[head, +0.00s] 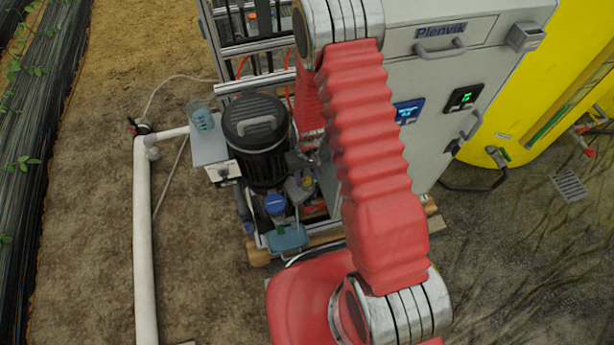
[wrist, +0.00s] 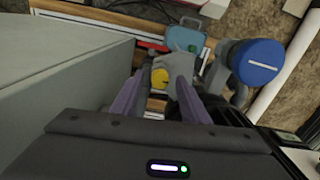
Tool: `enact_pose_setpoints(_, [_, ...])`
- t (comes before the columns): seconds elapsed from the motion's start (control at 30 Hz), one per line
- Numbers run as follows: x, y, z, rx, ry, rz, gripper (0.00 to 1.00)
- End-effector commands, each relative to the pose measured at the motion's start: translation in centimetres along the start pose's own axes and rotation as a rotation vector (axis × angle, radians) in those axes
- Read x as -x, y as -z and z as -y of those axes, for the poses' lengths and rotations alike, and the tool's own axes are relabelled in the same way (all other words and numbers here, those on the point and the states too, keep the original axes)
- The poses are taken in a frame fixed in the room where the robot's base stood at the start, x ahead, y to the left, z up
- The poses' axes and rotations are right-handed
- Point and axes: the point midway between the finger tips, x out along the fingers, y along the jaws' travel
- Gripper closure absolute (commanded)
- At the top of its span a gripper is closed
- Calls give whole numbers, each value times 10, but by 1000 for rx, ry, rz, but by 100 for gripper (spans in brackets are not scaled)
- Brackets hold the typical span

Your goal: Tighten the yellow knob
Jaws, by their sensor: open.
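The yellow knob (wrist: 160,76) shows in the wrist view as a small round top on a grey fitting, between the two fingers and beyond their tips. My gripper (wrist: 157,84) is open, with a purple finger on each side of the knob in the picture. I cannot tell how far the tips are from the knob. In the head view the yellow knob (head: 307,183) is a small spot beside my red arm, low on the skid.
A blue-capped part (wrist: 258,61) stands right of the fingers, and a teal box (wrist: 185,38) lies beyond. A grey cabinet wall (wrist: 60,85) is close on the left.

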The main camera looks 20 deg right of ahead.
Motion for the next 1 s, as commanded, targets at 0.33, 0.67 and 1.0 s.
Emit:
enact_pose_setpoints(0.33, [-2,0,0,0,0,0,60])
enact_pose_setpoints(0.67, [-2,0,0,0,0,0,83])
enact_pose_setpoints(1.0, [-2,0,0,-1,0,0,100])
